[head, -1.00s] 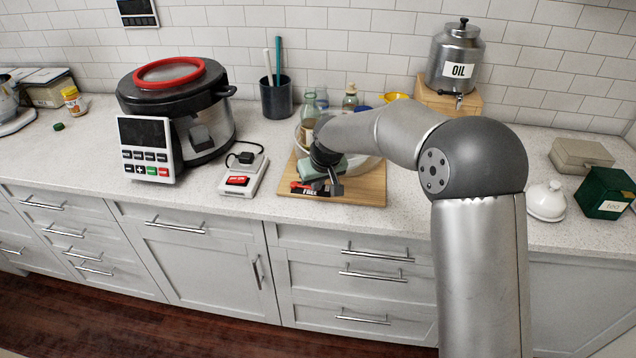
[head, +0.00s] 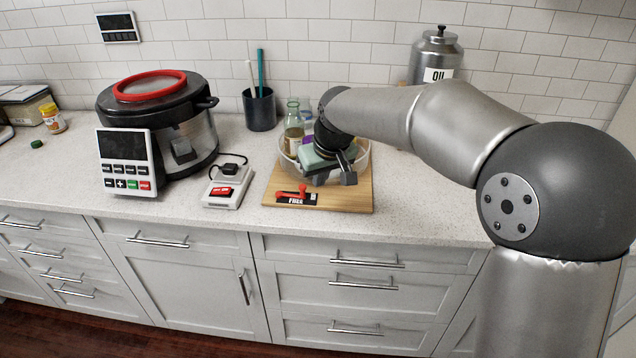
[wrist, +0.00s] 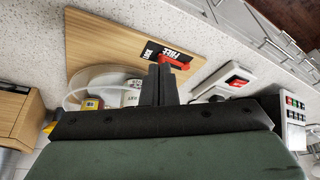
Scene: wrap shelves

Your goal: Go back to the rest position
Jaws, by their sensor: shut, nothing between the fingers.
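My gripper (head: 346,168) hangs over the clear round bin (head: 362,160) on the wooden board (head: 345,198). Its fingers are together and empty, pointing forward and down. In the wrist view the closed fingers (wrist: 158,84) stand in the middle, in front of the board (wrist: 105,45) and the bin (wrist: 85,82). My arm crosses the counter from the right and hides part of the bin.
A glass bottle (head: 293,135) stands at the bin's left. Left of the board are a white box with a red switch (head: 222,193) and a large cooker (head: 165,120). A dark cup (head: 260,108) and an oil canister (head: 436,60) stand behind. The counter's front strip is clear.

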